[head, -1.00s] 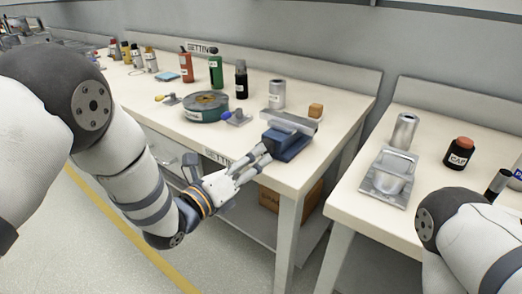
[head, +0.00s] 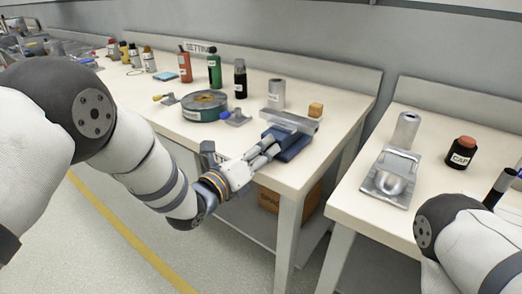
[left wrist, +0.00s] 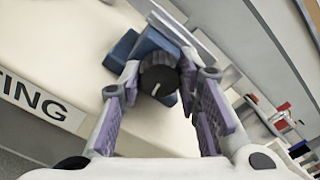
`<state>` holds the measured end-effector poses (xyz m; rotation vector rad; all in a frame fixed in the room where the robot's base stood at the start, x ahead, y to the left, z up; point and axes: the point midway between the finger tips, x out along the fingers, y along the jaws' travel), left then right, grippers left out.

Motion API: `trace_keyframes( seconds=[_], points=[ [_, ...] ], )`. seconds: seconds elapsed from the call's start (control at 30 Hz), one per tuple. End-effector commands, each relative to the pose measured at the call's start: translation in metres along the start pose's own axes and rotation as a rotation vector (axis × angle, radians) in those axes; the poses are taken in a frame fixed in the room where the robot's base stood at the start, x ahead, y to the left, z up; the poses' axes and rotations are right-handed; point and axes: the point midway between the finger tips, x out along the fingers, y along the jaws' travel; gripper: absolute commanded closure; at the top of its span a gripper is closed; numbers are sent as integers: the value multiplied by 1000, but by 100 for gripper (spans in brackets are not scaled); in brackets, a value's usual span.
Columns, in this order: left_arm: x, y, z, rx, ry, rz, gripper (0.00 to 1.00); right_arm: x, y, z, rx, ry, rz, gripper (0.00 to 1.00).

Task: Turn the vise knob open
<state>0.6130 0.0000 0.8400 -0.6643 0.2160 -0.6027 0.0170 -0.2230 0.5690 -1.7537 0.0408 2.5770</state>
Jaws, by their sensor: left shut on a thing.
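The blue vise (head: 290,145) with grey jaws sits at the front right corner of the left bench. In the left wrist view the vise (left wrist: 125,50) shows behind its round black knob (left wrist: 158,78), which has a white mark on its face. My left gripper (head: 268,146) reaches to the front of the vise. In the left wrist view its two fingers (left wrist: 158,90) stand on either side of the knob, shut on it. In the head view the fingers hide the knob. My right gripper is out of view; only part of that arm shows at lower right.
The right bench (head: 345,205) holds a metal fixture (head: 391,180) and a black CAP jar (head: 460,152). A gap separates the benches.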

Motion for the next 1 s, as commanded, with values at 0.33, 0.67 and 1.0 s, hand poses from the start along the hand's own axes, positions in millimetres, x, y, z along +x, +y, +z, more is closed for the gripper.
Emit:
trace_keyframes(
  seconds=[0.33, 0.67, 1.0],
  points=[
    [0, -2, 2, -153, -1, -3, 97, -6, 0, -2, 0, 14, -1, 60],
    [0, -2, 2, -457, -1, -4, 97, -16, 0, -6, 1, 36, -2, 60],
    [0, -2, 2, -782, 0, -4, 97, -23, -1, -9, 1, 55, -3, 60]
  ],
)
